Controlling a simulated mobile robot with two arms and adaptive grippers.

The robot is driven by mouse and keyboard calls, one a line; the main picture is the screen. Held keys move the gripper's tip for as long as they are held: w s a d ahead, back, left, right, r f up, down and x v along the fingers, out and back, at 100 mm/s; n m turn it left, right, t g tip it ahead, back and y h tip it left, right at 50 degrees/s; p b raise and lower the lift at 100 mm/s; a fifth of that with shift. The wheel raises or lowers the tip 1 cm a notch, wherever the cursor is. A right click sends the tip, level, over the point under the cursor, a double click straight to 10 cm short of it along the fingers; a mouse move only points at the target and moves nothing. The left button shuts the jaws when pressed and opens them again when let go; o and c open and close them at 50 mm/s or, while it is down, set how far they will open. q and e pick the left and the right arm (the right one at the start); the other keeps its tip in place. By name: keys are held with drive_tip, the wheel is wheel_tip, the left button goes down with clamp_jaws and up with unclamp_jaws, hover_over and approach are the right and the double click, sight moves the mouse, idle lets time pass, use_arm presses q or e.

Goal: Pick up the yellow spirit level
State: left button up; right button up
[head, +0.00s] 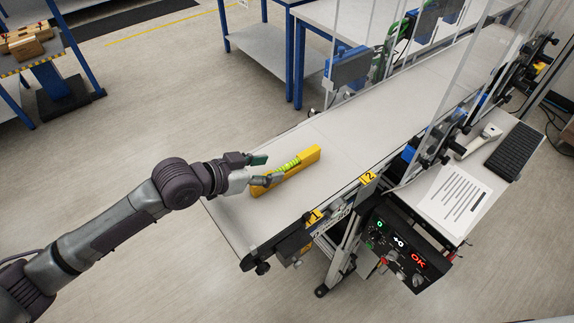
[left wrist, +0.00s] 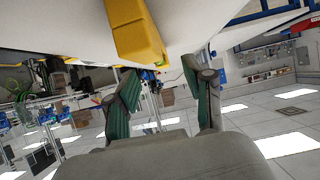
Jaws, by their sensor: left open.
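The yellow spirit level (head: 308,157) lies on the belt conveyor (head: 345,122) near its near end, with a green vial part on its side. My left gripper (head: 264,170) is at the level's left end, its fingers open, one beyond the level's far side and one near its front. In the left wrist view the level (left wrist: 136,38) shows as a yellow bar ahead of the fingers, and the left gripper (left wrist: 163,90) has its two green-padded fingers apart with nothing between them. Whether a finger touches the level I cannot tell. My right gripper is not in view.
A control box (head: 400,240) with lit displays hangs on the conveyor's near side. A paper sheet (head: 456,193) and a black keyboard (head: 514,150) lie on a side shelf. Clear upright panels stand farther along the belt. The belt around the level is clear.

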sight(286, 165)
use_arm(q)
drive_tip(key=shift+w+d+f, duration=0.15)
drive_tip(key=shift+w+d, duration=0.1)
drive_tip(key=shift+d, duration=0.1)
drive_tip(key=shift+w+d, duration=0.1)
drive_tip(key=shift+d, duration=0.1)
drive_tip(key=p+x, duration=0.2)
drive_tip(key=x, duration=0.2)
drive_tip(key=shift+d+p, duration=0.25)
drive_tip(key=shift+p, duration=0.05)
drive_tip(key=shift+w+d+f, duration=0.15)
drive_tip(key=shift+d, duration=0.1)
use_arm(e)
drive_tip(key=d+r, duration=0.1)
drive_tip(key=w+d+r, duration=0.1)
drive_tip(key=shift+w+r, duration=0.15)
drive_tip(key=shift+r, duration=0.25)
use_arm(q)
drive_tip(key=shift+a, duration=0.1)
drive_tip(key=shift+c, duration=0.3)
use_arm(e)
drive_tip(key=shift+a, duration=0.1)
use_arm(q)
drive_tip(key=shift+c, duration=1.3)
clamp_jaws()
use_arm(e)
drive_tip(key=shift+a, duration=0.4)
